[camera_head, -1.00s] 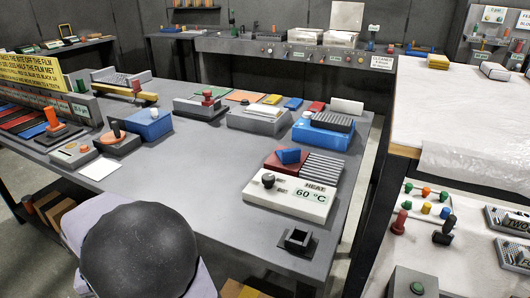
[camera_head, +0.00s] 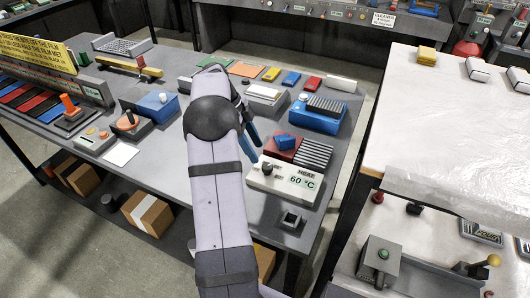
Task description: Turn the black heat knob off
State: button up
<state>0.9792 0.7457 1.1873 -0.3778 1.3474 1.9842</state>
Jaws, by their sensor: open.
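The dark heat knob (camera_head: 267,168) stands upright on the left part of the white heat unit (camera_head: 283,184). The unit lies near the right front of the grey table. My gripper (camera_head: 252,132) shows only partly, as dark and blue parts beyond my arm's rounded joint. It is open, and its jaws are largely hidden. It is up and to the left of the knob in the picture, apart from it. I cannot tell its height above the table.
Behind the heat unit are a red block with a blue piece (camera_head: 285,142) and a ribbed grey plate (camera_head: 314,154). A small square grey holder (camera_head: 291,219) lies in front. A blue box (camera_head: 317,118) stands farther back. Bare table (camera_head: 180,182) lies left of my arm.

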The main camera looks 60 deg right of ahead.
aim_at(267, 166)
jog(key=shift+s+p+x, duration=0.15)
jog(key=shift+p+x, duration=0.55)
jog(key=shift+x, duration=1.2)
jog(key=shift+s+p+x, duration=0.15)
jog(key=shift+p+x, duration=0.55)
jog(key=shift+x, duration=1.15)
jog(key=shift+d+r, duration=0.1)
jog(key=shift+r, duration=0.05)
jog(key=c, duration=1)
